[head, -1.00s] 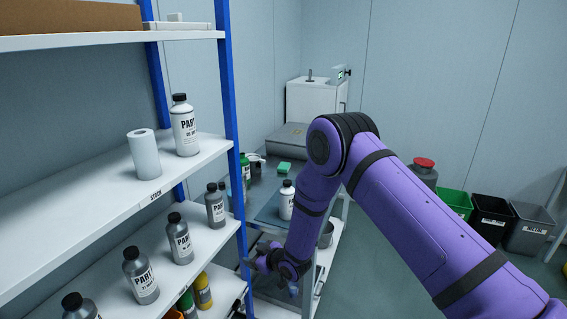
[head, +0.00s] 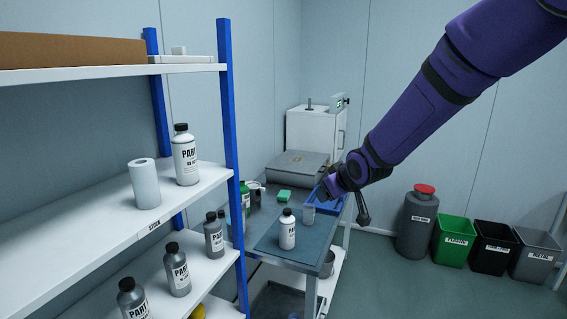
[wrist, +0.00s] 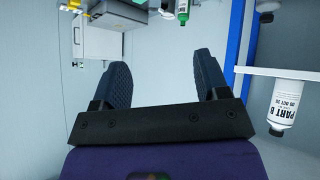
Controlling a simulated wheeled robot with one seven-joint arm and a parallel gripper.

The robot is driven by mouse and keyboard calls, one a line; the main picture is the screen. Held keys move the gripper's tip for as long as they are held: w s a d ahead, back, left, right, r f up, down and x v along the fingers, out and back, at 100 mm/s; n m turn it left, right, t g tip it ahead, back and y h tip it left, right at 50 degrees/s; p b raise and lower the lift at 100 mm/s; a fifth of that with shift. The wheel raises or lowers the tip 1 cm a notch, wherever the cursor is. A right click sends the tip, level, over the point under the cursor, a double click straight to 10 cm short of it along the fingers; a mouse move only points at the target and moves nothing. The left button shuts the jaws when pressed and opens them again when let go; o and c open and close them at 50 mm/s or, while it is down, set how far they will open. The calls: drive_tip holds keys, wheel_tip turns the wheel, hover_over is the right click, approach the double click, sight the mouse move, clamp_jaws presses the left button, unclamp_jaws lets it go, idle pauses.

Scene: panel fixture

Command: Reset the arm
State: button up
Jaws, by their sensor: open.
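My purple arm reaches in from the upper right in the head view. My gripper (head: 340,198) is over the right side of the workbench, near a blue tray (head: 330,204); its fingers are hard to make out there. In the wrist view, my gripper (wrist: 160,85) shows two dark fingers spread apart with nothing between them. A white bottle (head: 287,230) stands upright on the mat on the bench, apart from the gripper.
A shelf rack (head: 226,120) with several bottles and a paper roll (head: 144,183) stands at left. A grey case (head: 298,168) and a green sponge (head: 284,195) lie on the bench. Bins (head: 493,245) and a grey drum (head: 416,224) stand on the floor at right, with open floor before them.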

drive_tip(key=s+d+r+m+g+h, duration=0.1)
drive_tip(key=s+d+r+m, duration=0.1)
drive_tip(key=s+d+r, duration=0.5)
drive_tip(key=s+d+r+m+h, duration=0.2)
drive_tip(key=s+d+r, duration=0.3)
drive_tip(key=s, duration=0.5)
drive_tip(key=s+d+m+g, duration=0.1)
drive_tip(key=s+d, duration=0.1)
drive_tip(key=s, duration=0.8)
drive_tip(key=s+d+r+m+g, duration=0.1)
drive_tip(key=s+d, duration=0.2)
drive_tip(key=s, duration=0.7)
drive_tip(key=shift+s+d+m+g, duration=0.15)
drive_tip(key=shift+s+m+g, duration=0.1)
drive_tip(key=shift+m+g, duration=0.15)
